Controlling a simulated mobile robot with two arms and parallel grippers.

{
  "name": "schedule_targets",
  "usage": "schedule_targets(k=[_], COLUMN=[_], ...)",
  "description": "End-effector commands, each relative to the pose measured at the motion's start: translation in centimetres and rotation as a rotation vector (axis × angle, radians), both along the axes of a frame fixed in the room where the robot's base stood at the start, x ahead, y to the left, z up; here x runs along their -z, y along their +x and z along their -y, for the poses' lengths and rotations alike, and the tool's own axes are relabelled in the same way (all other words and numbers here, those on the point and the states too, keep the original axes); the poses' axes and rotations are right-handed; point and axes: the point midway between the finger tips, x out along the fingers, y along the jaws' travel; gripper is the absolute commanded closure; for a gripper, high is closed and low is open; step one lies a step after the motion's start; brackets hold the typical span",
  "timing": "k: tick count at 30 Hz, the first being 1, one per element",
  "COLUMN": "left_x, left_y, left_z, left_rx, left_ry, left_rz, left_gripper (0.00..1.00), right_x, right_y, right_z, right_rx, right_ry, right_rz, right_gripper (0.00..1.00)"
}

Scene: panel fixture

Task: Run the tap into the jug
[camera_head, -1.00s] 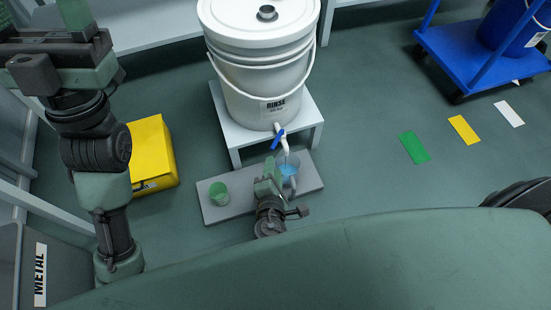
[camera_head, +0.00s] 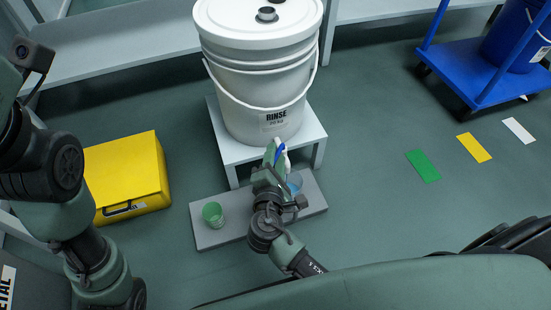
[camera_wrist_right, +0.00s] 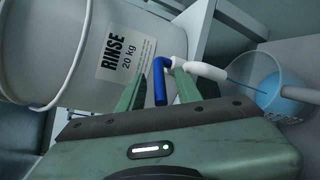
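The white drum labelled RINSE (camera_head: 262,75) stands on a low white stand, with its white tap (camera_wrist_right: 205,72) at the front. The tap's blue lever (camera_wrist_right: 160,82) lies between the green fingers of my right gripper (camera_wrist_right: 158,85), with gaps showing on both sides. The gripper is open; it also shows at the tap in the head view (camera_head: 273,152). The clear jug (camera_wrist_right: 268,82) is under the spout and holds blue liquid. A thin blue line runs from spout to jug, like a stream. In the head view the jug (camera_head: 294,183) is partly hidden by my right gripper. My left gripper's fingers are out of view.
The jug stands on a grey slab (camera_head: 237,229) beside a green cup (camera_head: 213,214). A yellow case (camera_head: 127,172) is at the left. A blue cart (camera_head: 455,75) is at the upper right. Coloured floor strips lie on clear floor at the right.

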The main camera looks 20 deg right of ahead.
Motion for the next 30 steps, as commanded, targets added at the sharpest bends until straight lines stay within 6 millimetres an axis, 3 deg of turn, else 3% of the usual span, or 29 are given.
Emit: schedule_targets(k=[6, 10, 30], left_x=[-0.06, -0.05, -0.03], left_y=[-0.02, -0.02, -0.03], left_z=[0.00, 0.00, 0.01], left_rx=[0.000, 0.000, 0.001], left_ry=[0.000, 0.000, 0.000], left_rz=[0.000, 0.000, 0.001], left_gripper=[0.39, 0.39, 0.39], right_x=[-0.01, 0.00, 0.04], right_y=[0.06, 0.03, -0.01], right_z=[0.03, 0.03, 0.01], right_rx=[0.000, 0.000, 0.000], right_ry=[0.000, 0.000, 0.001], right_rz=[0.000, 0.000, -0.001], right_gripper=[0.66, 0.99, 1.00])
